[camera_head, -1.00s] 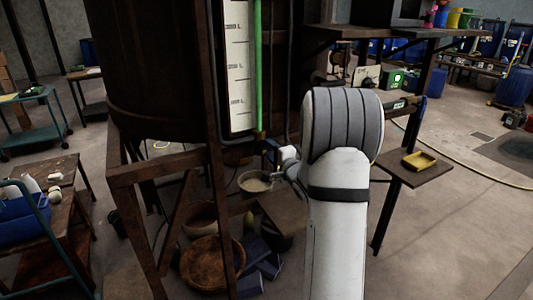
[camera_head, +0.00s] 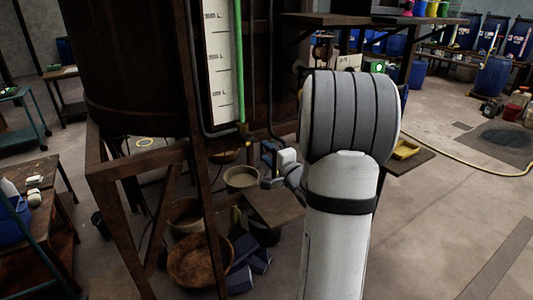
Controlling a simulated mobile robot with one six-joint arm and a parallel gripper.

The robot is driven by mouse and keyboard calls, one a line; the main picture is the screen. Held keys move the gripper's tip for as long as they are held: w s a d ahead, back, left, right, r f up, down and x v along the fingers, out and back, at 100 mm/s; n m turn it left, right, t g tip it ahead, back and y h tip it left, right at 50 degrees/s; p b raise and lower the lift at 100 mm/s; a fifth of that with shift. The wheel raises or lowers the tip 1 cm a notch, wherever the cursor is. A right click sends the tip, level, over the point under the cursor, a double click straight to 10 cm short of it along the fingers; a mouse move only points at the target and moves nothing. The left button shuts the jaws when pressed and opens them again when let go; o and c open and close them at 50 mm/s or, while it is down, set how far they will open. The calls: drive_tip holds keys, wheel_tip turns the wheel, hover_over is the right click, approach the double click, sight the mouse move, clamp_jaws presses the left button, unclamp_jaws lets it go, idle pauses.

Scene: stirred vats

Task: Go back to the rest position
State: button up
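My white arm rises through the middle of the view, and its broad grey ribbed joint hides what lies behind it. My gripper (camera_head: 271,181) is small and partly hidden at the arm's far end, left of the ribbed joint, beside the vat's stand. Its fingers are too small to tell open from shut. A pale pot with light contents (camera_head: 241,179) is just left of the gripper, and I cannot tell whether they touch. The big rusty vat (camera_head: 130,70) stands behind on a rusty frame, with a white level scale (camera_head: 222,75) and a green tube (camera_head: 239,70).
Brown bowls (camera_head: 193,262) and dark blue blocks (camera_head: 243,278) lie on the floor under the vat. A yellow tray (camera_head: 406,149) sits on a side shelf at right. A cluttered wooden bench (camera_head: 62,225) stands at left. The floor at right is mostly open; a hose crosses it.

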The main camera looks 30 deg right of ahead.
idle(0.3)
drive_tip(key=s+a+f+n+g, duration=0.1)
drive_tip(key=s+a+n+g, duration=0.6)
drive_tip(key=s+a+n, duration=0.2)
drive_tip(key=s+a+f+n+g, duration=0.1)
drive_tip(key=s+a+n+g, duration=0.7)
drive_tip(key=s+a, duration=0.5)
drive_tip(key=s, duration=0.5)
drive_tip(key=shift+s+n+h, duration=0.2)
drive_tip(key=shift+n+h, duration=0.1)
drive_tip(key=shift+n, duration=0.1)
